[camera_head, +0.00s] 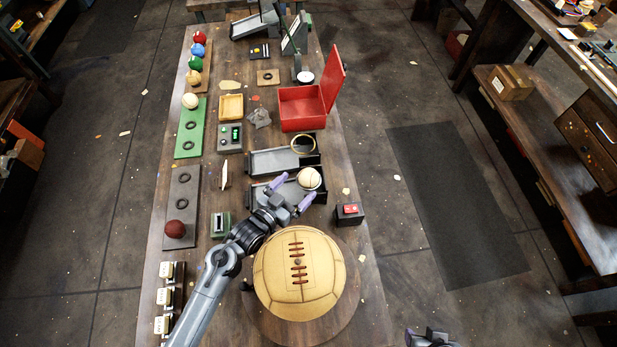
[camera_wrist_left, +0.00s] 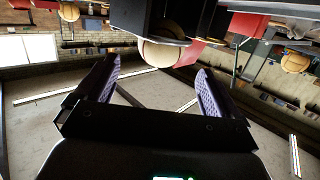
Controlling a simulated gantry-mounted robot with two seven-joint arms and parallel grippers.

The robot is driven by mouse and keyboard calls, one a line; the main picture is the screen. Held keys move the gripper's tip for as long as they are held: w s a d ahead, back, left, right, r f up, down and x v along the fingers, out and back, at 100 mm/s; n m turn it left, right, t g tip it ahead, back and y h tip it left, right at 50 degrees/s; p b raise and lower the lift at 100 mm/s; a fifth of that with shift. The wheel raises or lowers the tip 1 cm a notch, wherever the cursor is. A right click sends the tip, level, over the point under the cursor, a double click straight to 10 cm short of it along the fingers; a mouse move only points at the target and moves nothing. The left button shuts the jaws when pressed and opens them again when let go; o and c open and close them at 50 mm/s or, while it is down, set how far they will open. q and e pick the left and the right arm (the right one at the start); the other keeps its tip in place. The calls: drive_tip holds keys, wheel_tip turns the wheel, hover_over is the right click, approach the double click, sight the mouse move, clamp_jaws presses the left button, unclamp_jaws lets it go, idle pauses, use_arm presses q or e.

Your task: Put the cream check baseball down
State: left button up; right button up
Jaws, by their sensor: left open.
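A cream baseball (camera_head: 309,178) rests at the right end of a dark grey tray (camera_head: 262,193). Its check pattern is too small to tell. My left gripper (camera_head: 292,192) is open and empty, just in front of and left of this ball, its purple-padded fingers spread. In the left wrist view a cream ball (camera_wrist_left: 162,54) shows beyond the open fingers, against a dark tray-like part, with nothing between the pads. My right gripper (camera_head: 432,339) is only partly in view at the bottom edge, and its jaws are unclear.
A large tan laced ball (camera_head: 299,274) sits close in front of my left gripper on a round board. A second dark tray (camera_head: 275,161) and an open red box (camera_head: 301,108) lie behind. Another cream ball (camera_head: 190,101) sits on a green rack (camera_head: 183,145).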

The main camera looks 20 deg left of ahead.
sight(304, 180)
use_arm(q)
drive_tip(key=x, duration=0.5)
drive_tip(key=shift+r, duration=0.15)
drive_tip(key=c, duration=1.3)
